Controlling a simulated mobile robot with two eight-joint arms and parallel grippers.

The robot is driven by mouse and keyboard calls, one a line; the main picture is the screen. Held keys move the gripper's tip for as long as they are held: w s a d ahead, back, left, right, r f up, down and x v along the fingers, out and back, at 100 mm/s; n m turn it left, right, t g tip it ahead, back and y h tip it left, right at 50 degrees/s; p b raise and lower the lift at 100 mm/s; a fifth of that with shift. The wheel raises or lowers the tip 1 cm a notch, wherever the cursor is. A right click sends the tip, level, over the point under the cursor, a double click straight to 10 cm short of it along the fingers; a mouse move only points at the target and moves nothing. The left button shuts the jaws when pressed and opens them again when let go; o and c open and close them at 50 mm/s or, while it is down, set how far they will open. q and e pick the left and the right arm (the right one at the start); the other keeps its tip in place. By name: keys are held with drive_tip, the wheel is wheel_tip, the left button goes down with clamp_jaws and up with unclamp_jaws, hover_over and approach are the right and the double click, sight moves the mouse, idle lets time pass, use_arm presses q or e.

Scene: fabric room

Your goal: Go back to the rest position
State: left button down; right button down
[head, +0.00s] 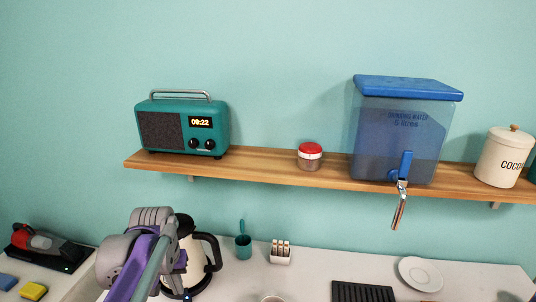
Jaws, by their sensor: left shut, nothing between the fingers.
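My left arm comes in at the lower left, grey and purple, with my left gripper (153,219) in front of the counter. The gripper is shut and holds nothing. It partly covers a cream kettle (195,262) with a black handle, and I cannot tell whether the two touch. My right gripper is not in view.
A wooden shelf (262,164) carries a teal radio (181,125), a red-lidded jar (310,156), a blue water dispenser (398,135) and a cocoa canister (504,158). The white counter below holds a teal cup (243,245), a small rack (281,254) and a plate (421,274).

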use_arm(q)
drive_tip(key=s+d+f+m+t, duration=0.1)
drive_tip(key=s+d+f, duration=0.3)
drive_tip(key=s, duration=0.4)
drive_tip(key=s+d+f+m+t, duration=0.1)
drive_tip(key=s+d+f+t, duration=0.2)
drive_tip(key=s+f, duration=0.3)
drive_tip(key=s+d, duration=0.1)
drive_tip(key=s, duration=0.2)
drive_tip(key=shift+d+m, duration=0.3)
drive_tip(key=shift+d, duration=0.1)
